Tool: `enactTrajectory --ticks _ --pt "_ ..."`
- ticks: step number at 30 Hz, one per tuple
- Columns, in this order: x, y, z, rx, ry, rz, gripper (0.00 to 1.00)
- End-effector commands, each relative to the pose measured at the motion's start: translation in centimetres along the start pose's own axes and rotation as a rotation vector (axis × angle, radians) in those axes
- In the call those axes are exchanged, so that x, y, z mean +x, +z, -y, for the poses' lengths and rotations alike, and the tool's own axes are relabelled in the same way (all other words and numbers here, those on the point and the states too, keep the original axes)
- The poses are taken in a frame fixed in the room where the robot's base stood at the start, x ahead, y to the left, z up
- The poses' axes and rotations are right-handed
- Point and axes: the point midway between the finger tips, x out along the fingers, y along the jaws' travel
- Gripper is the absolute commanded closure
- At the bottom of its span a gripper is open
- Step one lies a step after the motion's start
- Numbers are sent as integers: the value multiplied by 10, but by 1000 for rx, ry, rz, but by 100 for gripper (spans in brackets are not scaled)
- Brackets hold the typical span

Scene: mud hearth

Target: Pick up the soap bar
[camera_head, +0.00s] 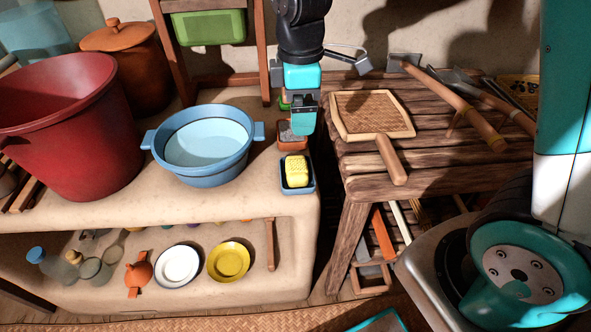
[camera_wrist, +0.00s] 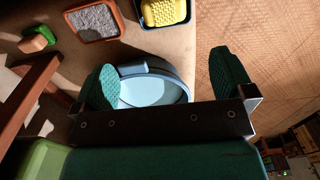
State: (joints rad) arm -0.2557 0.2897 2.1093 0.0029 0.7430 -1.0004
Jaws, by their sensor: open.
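I cannot tell for sure which piece is the soap bar. A yellow, ridged block (camera_head: 297,171) lies in a small dark blue dish (camera_head: 297,190) at the counter's front right; the block also shows at the top of the wrist view (camera_wrist: 168,12). My gripper (camera_head: 302,115) is above the counter's right side, behind the yellow block. In the wrist view its green fingers (camera_wrist: 165,82) are wide apart and empty.
A grey-filled terracotta dish (camera_head: 291,136) stands behind the blue dish. A blue two-handled basin (camera_head: 205,140) and a large red tub (camera_head: 65,125) stand to the left. A wooden bench (camera_head: 430,165) with a woven paddle (camera_head: 370,115) is on the right. A wooden frame (camera_head: 263,50) rises behind.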

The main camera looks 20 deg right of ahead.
Motion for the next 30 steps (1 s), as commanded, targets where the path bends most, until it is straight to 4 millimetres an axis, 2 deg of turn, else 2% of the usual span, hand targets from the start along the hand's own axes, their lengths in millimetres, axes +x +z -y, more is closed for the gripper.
enactTrajectory --ticks 1,3,9,12,19,27,30 --pt "16 0 1 -1 -5 3 0" --pt "32 0 2 -1 -5 2 0" --pt "74 -2 2 -2 -5 1 0" --pt "87 -2 2 -3 -3 0 0" --pt "104 -4 3 -4 -3 0 0" --pt "142 -7 6 -3 -4 0 0" --pt "146 -7 6 -3 -1 -2 0"
